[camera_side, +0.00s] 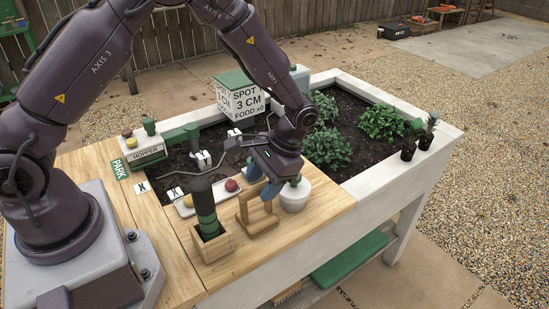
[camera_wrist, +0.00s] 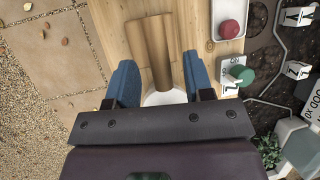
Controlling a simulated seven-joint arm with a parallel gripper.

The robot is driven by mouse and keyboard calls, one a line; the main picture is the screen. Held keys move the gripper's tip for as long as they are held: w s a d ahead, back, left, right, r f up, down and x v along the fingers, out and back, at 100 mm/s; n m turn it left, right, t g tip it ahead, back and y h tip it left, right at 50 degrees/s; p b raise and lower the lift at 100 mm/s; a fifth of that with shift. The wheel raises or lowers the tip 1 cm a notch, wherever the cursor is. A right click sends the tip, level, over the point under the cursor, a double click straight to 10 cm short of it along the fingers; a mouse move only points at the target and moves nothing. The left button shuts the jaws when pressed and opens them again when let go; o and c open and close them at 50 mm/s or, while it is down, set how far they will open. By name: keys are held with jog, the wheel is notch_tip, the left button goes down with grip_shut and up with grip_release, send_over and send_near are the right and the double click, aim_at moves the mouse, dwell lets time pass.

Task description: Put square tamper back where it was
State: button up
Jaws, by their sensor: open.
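A wooden piece with a flat base and an upright part, which looks like the square tamper (camera_side: 258,222), stands near the front of the wooden deck in the side view. In the wrist view the wooden piece (camera_wrist: 152,38) lies between and beyond the blue fingers. My gripper (camera_side: 263,184) is just above it, fingers apart. In the wrist view my gripper (camera_wrist: 158,75) has one finger each side of the wood, with gaps. Whether it touches the wood is unclear. A dark green cylinder (camera_side: 206,212) stands in a square wooden box (camera_side: 213,246) to the left.
A white pot (camera_side: 295,199) stands close right of the wooden piece. A white tray (camera_side: 190,207) with a red ball (camera_side: 231,185) is behind. The signed white box (camera_side: 240,101) and planted soil bed (camera_side: 350,110) lie farther back. The deck's front edge is close.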

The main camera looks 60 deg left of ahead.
jog(key=v, duration=0.9)
jog(key=s+a+r+t+h, duration=0.25)
jog(key=s+r+t, duration=0.35)
jog(key=r, duration=0.8)
jog(key=s+a+r+t, duration=0.2)
jog(key=s+r+t, duration=0.1)
jog(key=s, duration=1)
jog(key=shift+r+t, duration=0.15)
jog(key=shift+t, duration=0.45)
jog(key=shift+y, duration=0.25)
